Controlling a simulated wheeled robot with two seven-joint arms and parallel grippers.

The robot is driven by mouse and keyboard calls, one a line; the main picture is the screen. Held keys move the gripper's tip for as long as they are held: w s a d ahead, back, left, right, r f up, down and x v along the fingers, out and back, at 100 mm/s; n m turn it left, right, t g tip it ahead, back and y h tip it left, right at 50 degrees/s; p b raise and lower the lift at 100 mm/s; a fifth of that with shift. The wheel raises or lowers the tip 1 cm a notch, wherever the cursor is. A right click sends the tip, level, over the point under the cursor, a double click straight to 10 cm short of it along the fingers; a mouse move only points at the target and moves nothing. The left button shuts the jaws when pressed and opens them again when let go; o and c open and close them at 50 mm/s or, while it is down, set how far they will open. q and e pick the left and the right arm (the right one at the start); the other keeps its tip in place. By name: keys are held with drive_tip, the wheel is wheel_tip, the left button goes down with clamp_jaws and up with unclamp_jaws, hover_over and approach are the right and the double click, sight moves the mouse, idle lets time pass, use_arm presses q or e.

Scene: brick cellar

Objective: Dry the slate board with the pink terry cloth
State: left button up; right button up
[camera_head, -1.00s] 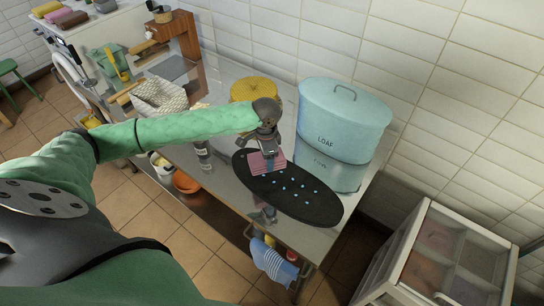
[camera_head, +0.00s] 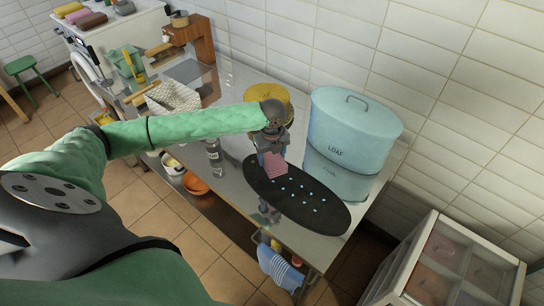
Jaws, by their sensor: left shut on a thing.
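The slate board (camera_head: 310,213) is a dark oval lying on the shiny metal table. Several small pale blue drops dot its middle and right part. My left gripper (camera_head: 271,151) is above the board's far left end, shut on the pink terry cloth (camera_head: 275,165). The cloth hangs below the fingers over the board's left part; I cannot tell whether it touches the surface. The fingertips are partly hidden by the cloth. My right gripper is not in view.
A pale blue LOAF bin (camera_head: 352,130) stands just behind the board. A yellow round item (camera_head: 266,93) sits behind my gripper, and a grey jar (camera_head: 214,152) stands to the left. A blue striped cloth (camera_head: 280,267) hangs at the table's front.

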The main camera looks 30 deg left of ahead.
use_arm(q)
drive_tip(key=m, duration=0.4)
drive_tip(key=shift+w+a+f, duration=0.1)
drive_tip(key=shift+w+f, duration=0.05)
drive_tip(key=shift+w, duration=0.05)
